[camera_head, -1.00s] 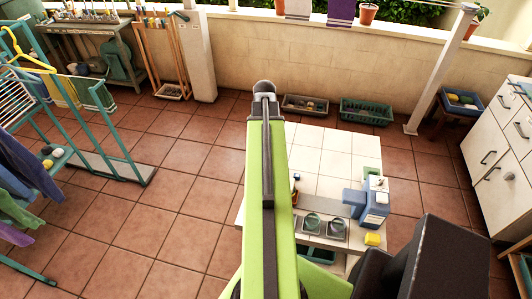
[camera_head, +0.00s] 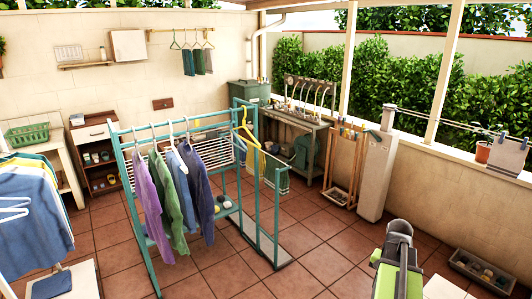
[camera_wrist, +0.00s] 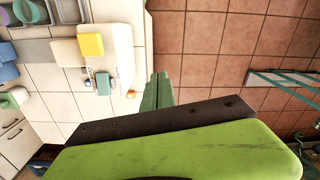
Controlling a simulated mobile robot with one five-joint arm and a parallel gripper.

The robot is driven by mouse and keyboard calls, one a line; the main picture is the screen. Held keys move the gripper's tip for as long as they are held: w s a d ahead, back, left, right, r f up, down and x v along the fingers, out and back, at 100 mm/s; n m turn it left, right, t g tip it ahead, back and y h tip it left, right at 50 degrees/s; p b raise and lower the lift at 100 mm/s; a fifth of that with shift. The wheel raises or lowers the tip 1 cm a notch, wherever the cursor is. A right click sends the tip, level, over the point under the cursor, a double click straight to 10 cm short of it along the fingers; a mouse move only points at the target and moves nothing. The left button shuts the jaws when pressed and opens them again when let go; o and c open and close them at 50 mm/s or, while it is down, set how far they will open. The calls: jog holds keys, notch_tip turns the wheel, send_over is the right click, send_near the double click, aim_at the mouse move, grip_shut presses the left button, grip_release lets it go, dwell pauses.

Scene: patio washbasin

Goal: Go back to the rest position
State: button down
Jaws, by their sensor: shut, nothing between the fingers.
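My gripper (camera_wrist: 157,90) shows in the wrist view as two narrow green fingers lying together, shut and empty. It is over the floor beside the white tiled top (camera_wrist: 58,80), with nothing touching its fingers that I can see. In the head view my arm is at the lower right, and the fingers cannot be made out there.
In the head view a teal drying rack (camera_head: 262,205) with hung clothes stands at the centre left. A workbench (camera_head: 300,122) and a grey trough (camera_head: 482,270) stand to the right. Tiled floor is clear between.

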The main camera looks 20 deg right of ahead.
jog(key=w+a+f+n+b, duration=0.25)
jog(key=w+a, duration=0.65)
jog(key=a, duration=0.5)
jog(key=w+a+f+n+b, duration=0.1)
jog(key=a+n, duration=0.3)
jog(key=a, duration=0.9)
jog(key=w+a+f+n+b, duration=0.1)
jog(key=a+n, duration=0.4)
jog(key=a, duration=0.8)
notch_tip(320, 180, down, 2)
jog(key=shift+w+a+f+b, duration=0.15)
jog(key=shift+w+a+b, duration=0.15)
jog(key=shift+b, duration=0.3)
